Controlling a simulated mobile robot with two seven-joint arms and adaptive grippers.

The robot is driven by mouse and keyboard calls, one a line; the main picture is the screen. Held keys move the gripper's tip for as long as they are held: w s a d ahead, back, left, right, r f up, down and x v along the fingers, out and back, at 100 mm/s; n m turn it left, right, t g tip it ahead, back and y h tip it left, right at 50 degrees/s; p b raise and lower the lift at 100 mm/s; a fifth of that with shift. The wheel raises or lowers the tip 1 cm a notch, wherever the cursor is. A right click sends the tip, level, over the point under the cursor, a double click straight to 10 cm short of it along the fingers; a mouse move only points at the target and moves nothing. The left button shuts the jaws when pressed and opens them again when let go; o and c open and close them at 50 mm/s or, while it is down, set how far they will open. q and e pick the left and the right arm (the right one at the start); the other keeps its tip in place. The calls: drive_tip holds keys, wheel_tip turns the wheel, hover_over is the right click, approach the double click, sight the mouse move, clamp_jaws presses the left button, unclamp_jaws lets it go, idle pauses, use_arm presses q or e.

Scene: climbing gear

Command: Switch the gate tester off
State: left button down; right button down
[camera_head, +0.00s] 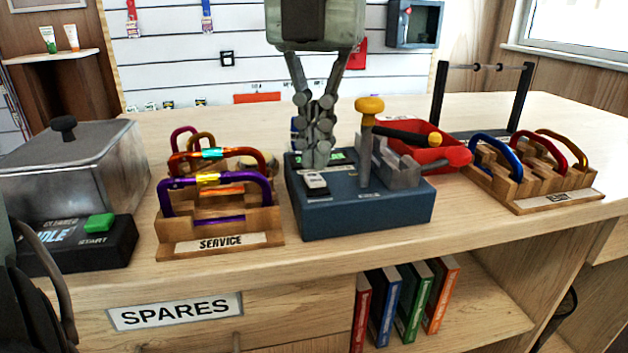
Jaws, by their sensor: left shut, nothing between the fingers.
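The gate tester (368,213) is a blue box in the middle of the bench. A small black-and-white switch (315,184) sits on the left part of its top; I cannot tell its position. A green display (338,157) is partly hidden behind my gripper. A grey post with a yellow knob (369,105) and a black lever (402,135) rise from the tester beside a grey metal fixture. My left gripper (316,162) comes down from the top, shut and empty, with its tips just behind the switch; contact is unclear. My right gripper is not in view.
A wooden SERVICE rack (219,244) with several coloured carabiners stands close left of the tester. Another carabiner rack (555,200) is at the right. A red tray (428,147) lies behind the tester.

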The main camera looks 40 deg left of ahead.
sight(315, 180)
use_arm(q)
drive_tip(key=shift+f+b, duration=0.9)
drive_tip(key=shift+f, duration=0.2)
idle(0.3)
drive_tip(key=shift+r, duration=0.2)
wheel_tip(315, 180, up, 5)
drive_tip(key=p, duration=0.3)
drive_tip(key=shift+f+p, duration=0.15)
drive_tip(key=shift+p, duration=0.25)
drive_tip(key=shift+r+p, duration=0.4)
drive_tip(key=shift+r, duration=0.65)
